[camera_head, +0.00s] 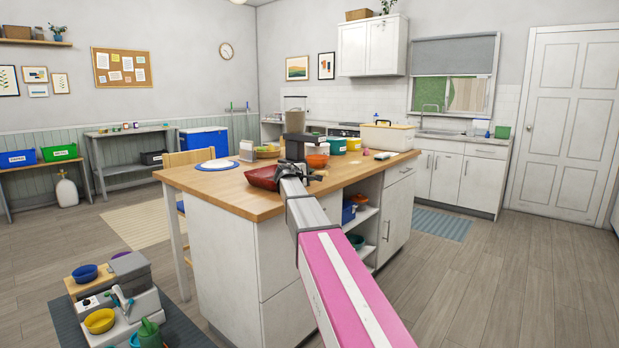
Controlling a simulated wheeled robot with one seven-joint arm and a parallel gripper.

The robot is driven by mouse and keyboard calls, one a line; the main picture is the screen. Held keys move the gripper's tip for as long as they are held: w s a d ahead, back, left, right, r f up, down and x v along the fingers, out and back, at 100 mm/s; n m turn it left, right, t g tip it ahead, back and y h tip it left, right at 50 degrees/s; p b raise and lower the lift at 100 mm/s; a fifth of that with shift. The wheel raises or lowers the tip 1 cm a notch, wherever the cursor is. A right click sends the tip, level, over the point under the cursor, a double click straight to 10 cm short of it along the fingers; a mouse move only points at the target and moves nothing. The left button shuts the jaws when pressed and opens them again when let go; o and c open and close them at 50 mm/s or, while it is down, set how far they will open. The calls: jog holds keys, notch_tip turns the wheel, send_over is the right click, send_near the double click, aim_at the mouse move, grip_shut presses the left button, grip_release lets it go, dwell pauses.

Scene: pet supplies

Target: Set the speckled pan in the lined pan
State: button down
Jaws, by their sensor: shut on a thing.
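My gripper (291,167) is at the end of my outstretched arm, over the front part of the wooden island top. A dark red, shallow pan (262,178) is at the left side of my gripper, which appears shut on its edge. The fingertips are partly hidden by my own wrist, and I cannot tell whether the pan touches the wood. Its surface pattern is too small to make out. I cannot pick out with certainty which vessel is the speckled pan and which is the lined pan.
On the island top (224,183) are a white plate (217,164), an orange bowl (317,161), a teal container (337,146) and a pale bin with a tan lid (388,136). The plate's front left has bare wood. A cluttered low stand (122,305) is at lower left.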

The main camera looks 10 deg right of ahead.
jog(key=c, duration=0.9)
grip_release()
jog(key=v, duration=1.2)
